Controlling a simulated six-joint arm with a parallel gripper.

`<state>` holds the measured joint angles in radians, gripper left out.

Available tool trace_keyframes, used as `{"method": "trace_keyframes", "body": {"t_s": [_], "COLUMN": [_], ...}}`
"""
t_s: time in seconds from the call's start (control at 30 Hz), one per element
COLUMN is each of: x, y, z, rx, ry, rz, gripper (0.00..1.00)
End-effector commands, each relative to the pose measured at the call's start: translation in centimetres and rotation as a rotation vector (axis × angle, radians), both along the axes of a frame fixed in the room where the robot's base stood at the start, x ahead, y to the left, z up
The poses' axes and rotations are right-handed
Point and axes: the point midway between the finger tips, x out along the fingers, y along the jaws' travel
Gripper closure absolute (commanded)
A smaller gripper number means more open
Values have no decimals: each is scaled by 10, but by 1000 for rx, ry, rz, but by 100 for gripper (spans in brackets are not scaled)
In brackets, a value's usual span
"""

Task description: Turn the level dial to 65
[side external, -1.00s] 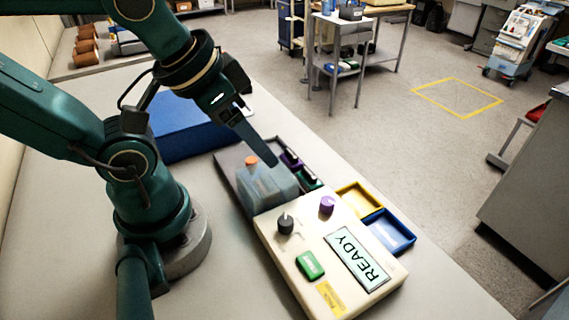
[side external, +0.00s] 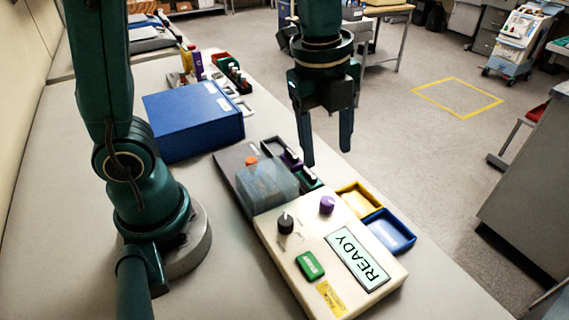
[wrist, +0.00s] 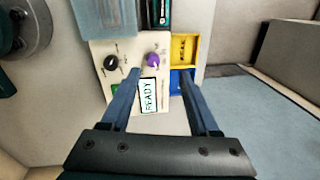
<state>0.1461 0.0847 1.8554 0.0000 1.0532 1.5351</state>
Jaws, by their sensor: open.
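The cream pump panel (side external: 300,262) lies on the bench with a READY display (side external: 358,259), a black dial (side external: 286,224), a purple dial (side external: 327,205) and a green button (side external: 310,265). I cannot tell which dial is the level dial, and the scale marks are too small to read. In the wrist view the black dial (wrist: 111,63) is left of the purple dial (wrist: 153,60). My gripper (side external: 327,158) is open and empty, pointing down above the panel's far end. In the wrist view my gripper (wrist: 158,78) has its fingers apart, touching neither dial.
A translucent blue box (side external: 266,186) stands beside the panel. Yellow (side external: 359,198) and blue (side external: 390,232) trays lie along its right side. A large blue box (side external: 193,122) and several small bottles stand farther back. The bench front left is clear.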

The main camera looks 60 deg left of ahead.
Motion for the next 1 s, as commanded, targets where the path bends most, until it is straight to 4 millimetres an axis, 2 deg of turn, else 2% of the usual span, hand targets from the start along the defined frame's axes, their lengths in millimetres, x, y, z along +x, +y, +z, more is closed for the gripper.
{"method": "trace_keyframes", "body": {"t_s": [0.03,0.2,0.7,1.0], "x": [4,8,3,4], "y": [-4,-13,-15,-15], "z": [-11,-35,-88,-95], "rx": [9,22,29,29], "ry": [36,113,150,145], "rz": [-40,-79,-86,-86], "gripper": [38,38,38,38]}}
